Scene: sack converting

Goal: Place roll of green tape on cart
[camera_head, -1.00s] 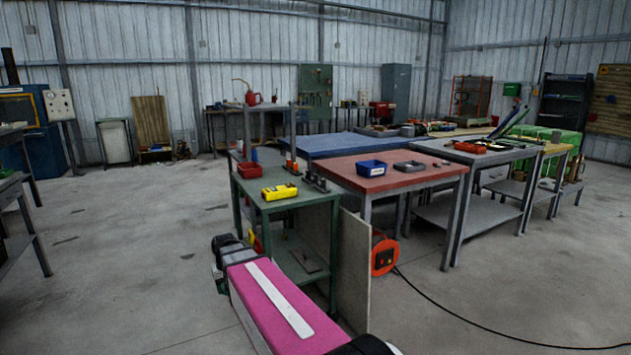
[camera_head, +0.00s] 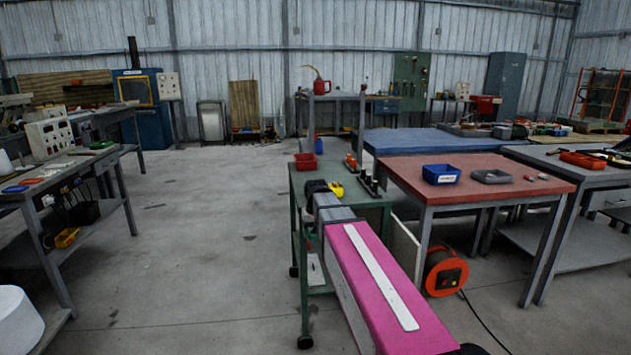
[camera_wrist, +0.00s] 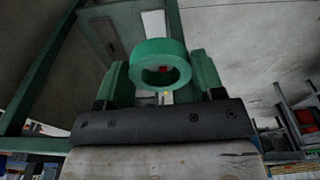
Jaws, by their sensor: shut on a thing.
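The roll of green tape (camera_wrist: 161,66) is a thick green ring. In the wrist view it sits between the fingers of my gripper (camera_wrist: 162,80), which is shut on it. In the head view my gripper (camera_head: 318,187) shows dark at the far end of my pink arm, in front of the green cart, and the tape cannot be made out there. The cart (camera_head: 304,250) is a green metal frame with black wheels. Its top holds a red bin (camera_head: 305,162), a yellow device (camera_head: 337,189) and some upright tools. My arm hides part of the cart's top.
A red-topped table (camera_head: 480,183) with a blue bin (camera_head: 441,174) stands right of the cart. An orange cable reel (camera_head: 445,272) is on the floor below it. A grey bench (camera_head: 60,180) with equipment stands at the left. The floor between bench and cart is clear.

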